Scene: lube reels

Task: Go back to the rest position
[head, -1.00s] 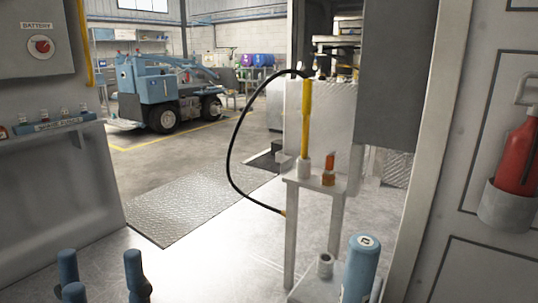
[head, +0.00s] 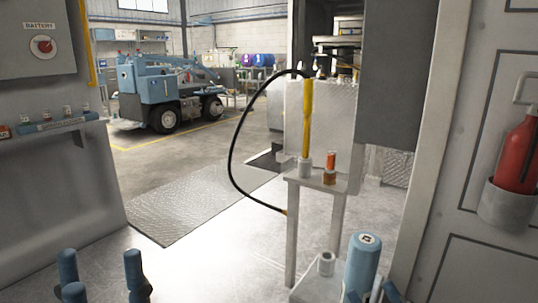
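My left gripper (head: 100,276) is at the bottom left, with blue fingertips spread apart and nothing between them. A blue cylinder (head: 362,266) with a small white mark on top rises from the bottom edge at right. Dark parts, perhaps of my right gripper, show low beside it; most is cut off, so I cannot tell whether it is held. A yellow tool (head: 306,118) stands upright in a white cup on the narrow stand (head: 316,181). A black hose (head: 233,148) loops from its top down to the stand's left edge. An orange-topped piece (head: 330,168) stands beside it.
A white ring-shaped holder (head: 326,264) sits on the stand's low shelf. A red extinguisher (head: 517,155) hangs on the right wall. A battery switch panel (head: 42,45) and ledge (head: 45,127) are at left. A blue vehicle (head: 165,93) stands far back. The middle floor is clear.

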